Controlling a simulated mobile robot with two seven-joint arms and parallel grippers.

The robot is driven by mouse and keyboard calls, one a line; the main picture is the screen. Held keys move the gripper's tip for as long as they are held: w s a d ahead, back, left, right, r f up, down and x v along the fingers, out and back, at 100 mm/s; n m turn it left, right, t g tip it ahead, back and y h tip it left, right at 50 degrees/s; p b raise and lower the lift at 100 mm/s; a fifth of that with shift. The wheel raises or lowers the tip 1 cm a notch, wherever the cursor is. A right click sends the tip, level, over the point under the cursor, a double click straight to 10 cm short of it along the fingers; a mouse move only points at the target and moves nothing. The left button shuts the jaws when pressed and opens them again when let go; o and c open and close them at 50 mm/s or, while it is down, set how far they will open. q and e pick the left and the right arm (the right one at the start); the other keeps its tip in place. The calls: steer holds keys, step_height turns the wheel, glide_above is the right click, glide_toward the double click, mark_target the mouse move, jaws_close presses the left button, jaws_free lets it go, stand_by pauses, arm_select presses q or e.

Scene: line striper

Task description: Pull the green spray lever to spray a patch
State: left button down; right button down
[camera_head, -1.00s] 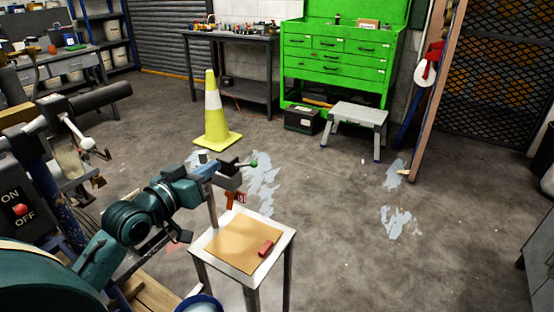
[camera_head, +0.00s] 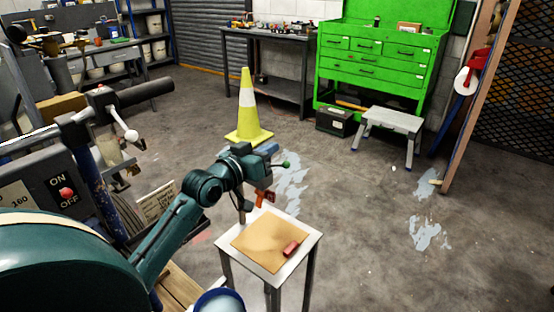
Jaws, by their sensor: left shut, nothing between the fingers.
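The lever's rod is mostly hidden behind the gripper and dark parts there. My left gripper is shut and empty, with its tip close to the knob; I cannot tell if they touch. The line striper's handlebar (camera_head: 146,92) is at the left, with a white-knobbed lever (camera_head: 131,135). Its control box (camera_head: 38,183) carries a red button and ON/OFF lettering. My right gripper is not in view.
A small metal stand (camera_head: 308,238) with a brown sheet and a red block stands below the gripper. A yellow cone (camera_head: 246,105) is behind it. Pale paint patches (camera_head: 292,183) mark the floor. A grey step stool (camera_head: 390,122) and green tool chest (camera_head: 375,60) stand farther back.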

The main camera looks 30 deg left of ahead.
arm_select(q)
steer(key=f, duration=0.1)
steer(key=w+f, duration=0.1)
steer(key=w+d+f, duration=0.1)
steer(key=f, duration=0.1)
steer(key=shift+w, duration=0.1)
